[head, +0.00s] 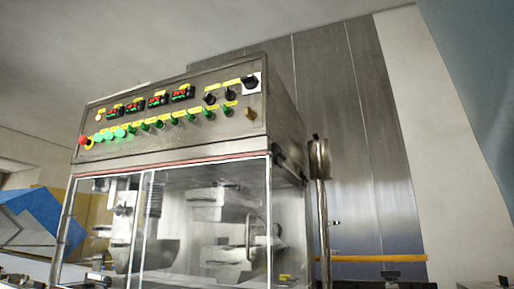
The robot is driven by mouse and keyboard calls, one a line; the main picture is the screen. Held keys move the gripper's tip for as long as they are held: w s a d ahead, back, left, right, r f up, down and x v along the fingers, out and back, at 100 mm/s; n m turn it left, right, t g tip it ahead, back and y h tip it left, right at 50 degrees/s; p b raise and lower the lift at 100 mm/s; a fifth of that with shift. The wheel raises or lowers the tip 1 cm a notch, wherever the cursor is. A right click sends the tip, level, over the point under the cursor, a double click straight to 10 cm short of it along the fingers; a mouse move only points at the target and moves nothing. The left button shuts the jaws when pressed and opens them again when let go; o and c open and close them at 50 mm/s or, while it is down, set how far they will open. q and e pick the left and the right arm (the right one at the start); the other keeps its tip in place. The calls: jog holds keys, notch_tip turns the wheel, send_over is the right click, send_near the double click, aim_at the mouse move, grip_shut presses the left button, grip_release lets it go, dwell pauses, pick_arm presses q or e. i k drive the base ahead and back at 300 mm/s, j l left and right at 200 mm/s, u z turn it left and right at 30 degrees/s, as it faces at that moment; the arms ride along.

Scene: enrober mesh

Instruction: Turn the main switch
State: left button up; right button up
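A black rotary knob on a white square plate (250,82) sits at the upper right corner of the machine's control panel (175,108); it looks like the main switch. The knob is small in view, and I cannot tell its exact setting. Two smaller black knobs (210,98) lie to its left. Neither of my grippers can be made out in the head view, and nothing touches the panel.
The panel also carries red digital displays (157,99), several green buttons (145,125) and a red button (83,140). Below is a clear-windowed housing (200,225). A metal post (320,200) stands close to its right side. A blue object (35,218) is at the left.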

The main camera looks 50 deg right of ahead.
aim_at(250, 82)
jog(key=z, duration=1.1)
